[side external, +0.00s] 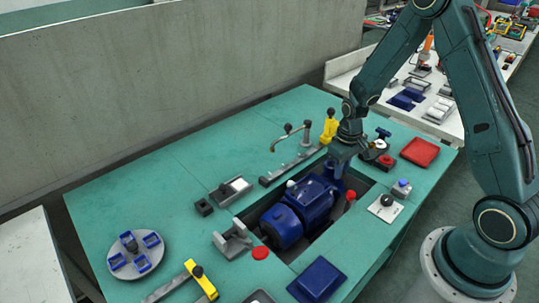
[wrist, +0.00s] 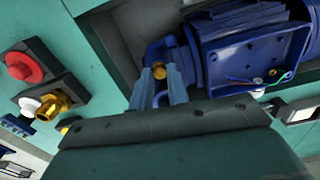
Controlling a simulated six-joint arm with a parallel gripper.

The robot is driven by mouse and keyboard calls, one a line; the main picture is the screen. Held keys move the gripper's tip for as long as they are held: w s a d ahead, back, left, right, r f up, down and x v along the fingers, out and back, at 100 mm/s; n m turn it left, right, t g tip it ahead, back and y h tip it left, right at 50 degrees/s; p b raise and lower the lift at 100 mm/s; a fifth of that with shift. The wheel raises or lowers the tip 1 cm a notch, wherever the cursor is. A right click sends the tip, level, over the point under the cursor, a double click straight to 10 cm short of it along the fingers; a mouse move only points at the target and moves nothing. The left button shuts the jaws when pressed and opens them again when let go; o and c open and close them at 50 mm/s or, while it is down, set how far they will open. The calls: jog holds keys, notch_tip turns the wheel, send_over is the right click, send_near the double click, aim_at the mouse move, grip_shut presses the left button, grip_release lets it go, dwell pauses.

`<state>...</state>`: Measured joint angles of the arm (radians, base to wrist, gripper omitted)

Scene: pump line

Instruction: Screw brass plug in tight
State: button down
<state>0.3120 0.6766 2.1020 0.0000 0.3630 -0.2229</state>
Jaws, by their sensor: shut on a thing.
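The brass plug (wrist: 159,71) shows as a small gold end between my fingertips in the wrist view, against the blue end part of the pump. My gripper (wrist: 161,82) is shut on it, with one pale finger on each side. How deep the plug sits in the pump is hidden. The blue pump (wrist: 252,55) lies right of the fingers. In the side view the pump (side external: 284,224) lies in a dark recess in the bench, and my gripper (side external: 338,167) is low over its far right end. The plug cannot be made out there.
A dark block with a red button (wrist: 25,67) and a brass fitting (wrist: 54,102) is left of my fingers. A red tray (side external: 419,152), a yellow-handled tool (side external: 329,127) and a small control box (side external: 401,188) stand near the arm.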

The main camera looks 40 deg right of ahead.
jog(key=shift+m, duration=2.5)
jog(key=c, duration=1.6)
grip_release()
jog(key=shift+o, duration=0.2)
jog(key=shift+r, duration=0.1)
jog(key=shift+r, duration=2.15)
